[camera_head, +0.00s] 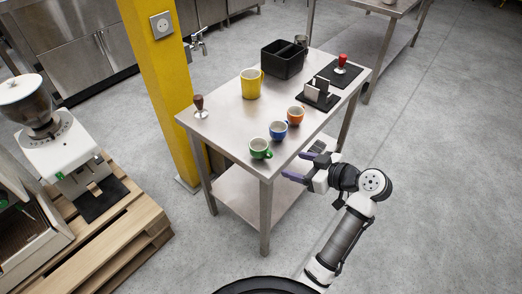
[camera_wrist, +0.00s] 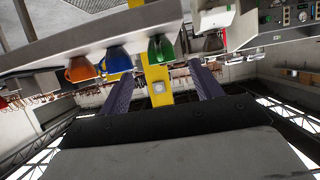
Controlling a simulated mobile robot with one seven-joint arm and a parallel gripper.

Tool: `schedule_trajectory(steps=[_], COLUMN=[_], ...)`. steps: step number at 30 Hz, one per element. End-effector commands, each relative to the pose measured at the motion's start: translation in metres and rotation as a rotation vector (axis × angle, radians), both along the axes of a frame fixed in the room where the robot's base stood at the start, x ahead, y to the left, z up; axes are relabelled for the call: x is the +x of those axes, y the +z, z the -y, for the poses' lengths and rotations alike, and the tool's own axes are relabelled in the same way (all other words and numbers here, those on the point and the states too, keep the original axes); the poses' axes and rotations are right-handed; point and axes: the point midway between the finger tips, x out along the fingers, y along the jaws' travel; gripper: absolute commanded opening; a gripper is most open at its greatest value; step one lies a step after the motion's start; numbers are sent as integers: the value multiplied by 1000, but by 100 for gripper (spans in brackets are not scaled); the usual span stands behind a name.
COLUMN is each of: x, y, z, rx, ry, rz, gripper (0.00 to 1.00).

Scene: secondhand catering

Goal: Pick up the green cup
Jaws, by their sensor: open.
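The green cup (camera_head: 260,149) stands on the steel table (camera_head: 225,126) near its front corner in the head view. Its white inside faces up. It also shows in the wrist view (camera_wrist: 161,49), where the picture looks upside down. My gripper (camera_head: 292,166) is open and empty, to the right of the green cup and just off the table's edge. Its two purple fingers show in the wrist view (camera_wrist: 163,88), spread apart with nothing between them. The cup is apart from the fingers.
A blue cup (camera_head: 278,131) and an orange cup (camera_head: 295,115) stand in a row behind the green cup. A yellow jug (camera_head: 251,84), a tamper (camera_head: 200,106) and a black bin (camera_head: 283,60) are farther back. A yellow pillar (camera_head: 165,95) rises beside the table.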

Motion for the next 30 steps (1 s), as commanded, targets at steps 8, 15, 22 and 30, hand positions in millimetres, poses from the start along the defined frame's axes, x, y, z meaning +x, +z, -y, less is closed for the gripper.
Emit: schedule_trajectory(steps=[8, 15, 22, 30], x=[29, 40, 60, 69], y=[-18, -26, -37, -45], z=[-41, -55, -79, -90], rx=[1, -1, 0, 0], ry=[2, 1, 2, -1], rz=[-2, -1, -4, 0], gripper=[65, 65, 65, 65])
